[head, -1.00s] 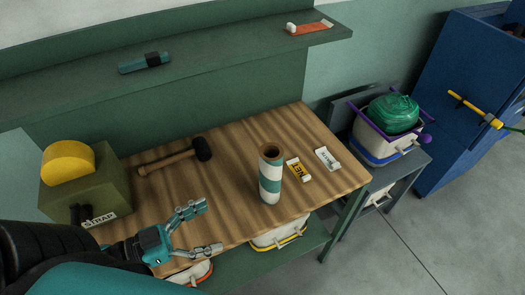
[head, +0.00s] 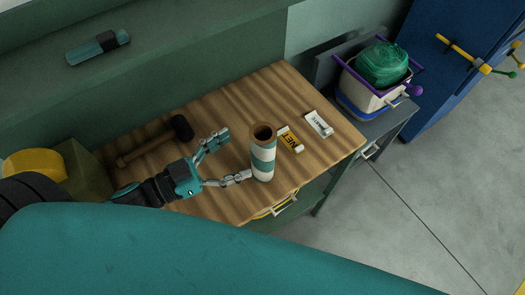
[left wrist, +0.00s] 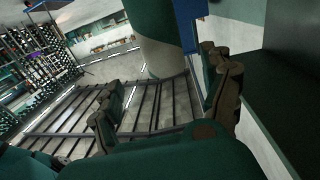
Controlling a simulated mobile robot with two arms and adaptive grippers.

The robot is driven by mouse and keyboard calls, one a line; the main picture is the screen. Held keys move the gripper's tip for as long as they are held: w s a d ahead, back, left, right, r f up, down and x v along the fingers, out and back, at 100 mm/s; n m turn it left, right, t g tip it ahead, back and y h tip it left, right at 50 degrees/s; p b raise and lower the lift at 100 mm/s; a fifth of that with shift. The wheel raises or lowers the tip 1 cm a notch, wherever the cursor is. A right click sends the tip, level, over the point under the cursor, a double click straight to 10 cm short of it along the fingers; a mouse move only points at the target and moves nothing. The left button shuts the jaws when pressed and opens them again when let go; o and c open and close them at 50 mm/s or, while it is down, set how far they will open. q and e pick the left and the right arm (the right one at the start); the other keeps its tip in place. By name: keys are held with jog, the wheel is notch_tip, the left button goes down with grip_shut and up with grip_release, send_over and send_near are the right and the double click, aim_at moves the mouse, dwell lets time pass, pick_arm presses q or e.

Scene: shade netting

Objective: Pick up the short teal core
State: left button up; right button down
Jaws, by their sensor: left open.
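A hollow core (head: 263,155) with teal and white bands and a brown open top stands upright on the wooden bench top (head: 215,100). My left gripper (head: 235,156) is open and empty just left of it, fingers pointing toward it. The lower fingertip is close against the core's left side in the head view; I cannot tell if it touches. My right gripper is not in view.
A black-headed mallet (head: 155,141) lies behind the gripper. A yellow NET packet (head: 290,139) and a white packet (head: 319,123) lie right of the core. A teal roll (head: 98,47) lies on the shelf. A bucket with green netting (head: 383,64) stands at right.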

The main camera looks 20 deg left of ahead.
aim_at(252, 144)
pick_arm(q)
jog(key=shift+x, duration=1.15)
jog(key=shift+w+d, duration=0.3)
jog(key=shift+d, duration=0.05)
jog(key=shift+w+d+r+p, duration=0.1)
jog(key=shift+w+p, duration=0.15)
jog(key=shift+p, duration=0.2)
jog(key=p+x, duration=0.1)
jog(key=x, duration=0.3)
jog(key=shift+w, duration=0.25)
jog(key=shift+w+f, duration=0.1)
jog(key=shift+f, duration=0.15)
jog(key=c, duration=1.3)
grip_shut()
jog(key=shift+r, duration=0.1)
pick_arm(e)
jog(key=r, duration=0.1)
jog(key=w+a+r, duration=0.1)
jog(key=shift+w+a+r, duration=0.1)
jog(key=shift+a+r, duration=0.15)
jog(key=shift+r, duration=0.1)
